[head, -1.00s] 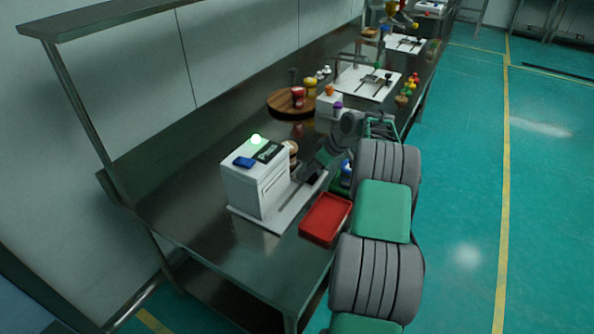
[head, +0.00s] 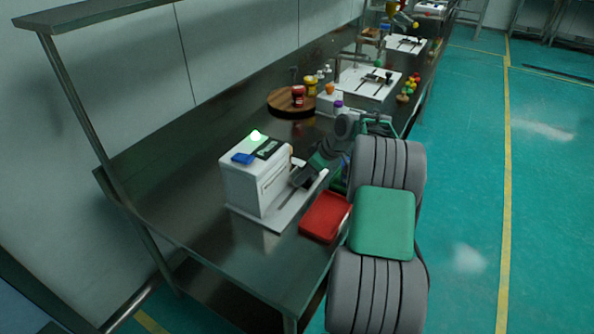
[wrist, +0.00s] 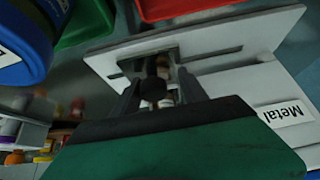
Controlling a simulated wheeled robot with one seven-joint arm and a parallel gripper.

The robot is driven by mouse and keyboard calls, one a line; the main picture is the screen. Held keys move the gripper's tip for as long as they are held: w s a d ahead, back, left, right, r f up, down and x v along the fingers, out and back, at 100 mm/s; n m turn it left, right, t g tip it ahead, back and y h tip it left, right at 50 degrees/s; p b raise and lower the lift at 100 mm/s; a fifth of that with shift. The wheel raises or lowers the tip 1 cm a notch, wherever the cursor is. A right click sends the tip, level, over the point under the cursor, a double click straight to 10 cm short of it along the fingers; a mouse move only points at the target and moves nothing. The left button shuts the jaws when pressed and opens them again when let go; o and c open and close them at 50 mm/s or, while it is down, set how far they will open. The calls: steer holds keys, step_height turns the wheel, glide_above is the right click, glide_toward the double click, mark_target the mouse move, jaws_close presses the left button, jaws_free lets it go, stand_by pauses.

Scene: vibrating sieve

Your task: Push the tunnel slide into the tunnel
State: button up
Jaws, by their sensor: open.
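The white metal-detector tunnel (head: 255,190) stands on a white base plate (head: 275,222) on the steel counter, with a blue pad and a lit green light on its top. My gripper (head: 300,178) is low at the tunnel's right side, over the base plate. In the wrist view, the tunnel slide (wrist: 148,62) is a dark piece at the slot in the white plate, with an upright dark knob (wrist: 154,88). My open gripper (wrist: 160,92) has one finger on each side of the knob; whether they touch it I cannot tell. My arm hides the slide in the head view.
A red tray (head: 324,216) lies right of the base plate, near the counter's front edge. Further back are a round wooden board (head: 290,104) with jars and another white station (head: 368,84). The counter left of the tunnel is clear.

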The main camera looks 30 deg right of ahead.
steer(key=shift+s+a+b, duration=0.6)
steer(key=shift+s+a, duration=0.2)
steer(key=shift+a, duration=0.6)
steer(key=shift+s+a+b, duration=0.6)
steer(key=shift+s+a, duration=0.2)
steer(key=shift+a, duration=0.55)
steer(key=shift+s+a+b, duration=0.6)
steer(key=shift+s+a, duration=0.2)
steer(key=shift+a, duration=0.6)
steer(key=o, duration=1.1)
steer(key=shift+d, duration=0.1)
steer(key=shift+p+v, duration=2.6)
steer(key=shift+v, duration=1.9)
